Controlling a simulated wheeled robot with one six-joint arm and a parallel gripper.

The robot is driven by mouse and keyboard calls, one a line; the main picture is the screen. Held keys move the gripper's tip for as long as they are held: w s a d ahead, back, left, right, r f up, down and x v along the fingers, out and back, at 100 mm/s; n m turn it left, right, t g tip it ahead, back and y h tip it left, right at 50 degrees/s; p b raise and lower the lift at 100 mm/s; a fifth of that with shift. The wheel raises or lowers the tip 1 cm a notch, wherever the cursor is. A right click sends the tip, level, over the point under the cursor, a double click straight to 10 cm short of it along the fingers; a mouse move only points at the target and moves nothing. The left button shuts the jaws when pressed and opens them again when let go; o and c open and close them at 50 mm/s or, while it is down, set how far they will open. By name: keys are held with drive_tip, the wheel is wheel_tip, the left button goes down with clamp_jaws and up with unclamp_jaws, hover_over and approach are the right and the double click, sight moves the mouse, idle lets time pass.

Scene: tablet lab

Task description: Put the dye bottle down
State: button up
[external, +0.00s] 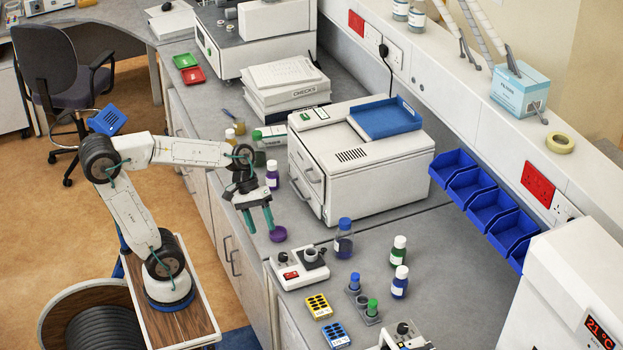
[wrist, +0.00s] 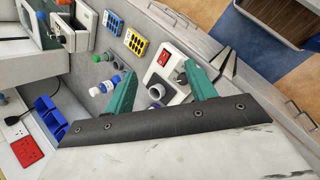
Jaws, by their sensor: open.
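My gripper (external: 260,222) is open above the bench, its teal fingers pointing down and apart. In the wrist view the open fingers (wrist: 160,80) have no bottle between them. A round purple item (external: 278,234) lies on the bench just right of the fingertips; I cannot tell if it is a lid or a dish. A blue-capped bottle of dark liquid (external: 343,240) stands farther right. I cannot tell which bottle is the dye bottle.
A white device with a red switch (external: 300,267) stands right of my gripper. A large white instrument (external: 355,160) stands behind. The bench's front edge is close.

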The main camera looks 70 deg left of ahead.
drive_tip(key=s+a+f+m+y, duration=0.2)
drive_tip(key=s+a+m+y, duration=0.4)
drive_tip(key=s, duration=0.6)
drive_tip(key=a+m, duration=0.2)
drive_tip(key=a, duration=0.1)
drive_tip(key=shift+s+f+y, duration=0.15)
drive_tip(key=shift+f+y, duration=0.2)
drive_tip(key=shift+y, duration=0.05)
drive_tip(key=shift+o, duration=0.2)
drive_tip(key=shift+a, duration=0.1)
